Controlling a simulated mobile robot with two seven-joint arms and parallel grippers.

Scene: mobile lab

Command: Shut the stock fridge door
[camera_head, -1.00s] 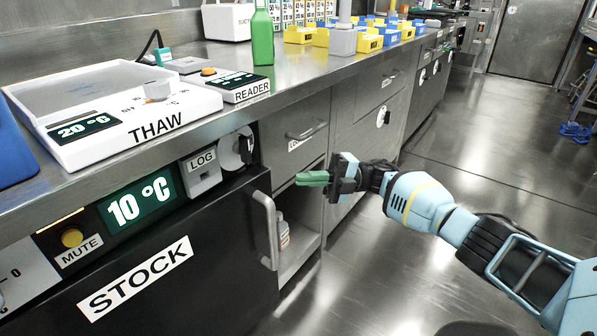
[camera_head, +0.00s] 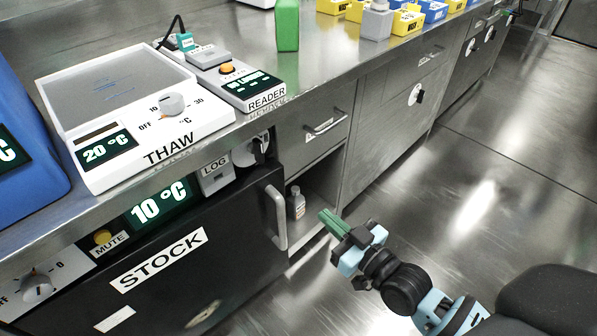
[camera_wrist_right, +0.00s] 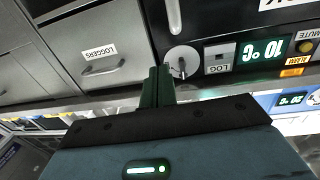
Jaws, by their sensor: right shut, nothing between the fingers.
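The stock fridge door (camera_head: 235,265) is the black front labelled STOCK at the lower left of the head view. Its upright grey handle (camera_head: 276,217) is at its right end and also shows in the right wrist view (camera_wrist_right: 173,18). The door lies close to its control panel; I cannot tell whether a small gap remains. My right gripper (camera_head: 328,220), with green fingers, is shut and empty. It is to the right of the handle, apart from it, in front of the open shelf bay. In the wrist view its fingers (camera_wrist_right: 157,85) are together. My left gripper is not in view.
The steel worktop (camera_head: 310,75) above holds the THAW unit (camera_head: 215,115), a reader (camera_head: 250,88), a green bottle (camera_head: 287,25) and yellow and blue bins. A small bottle (camera_head: 296,203) stands in the open bay beside the fridge. The floor (camera_head: 480,190) at right is clear.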

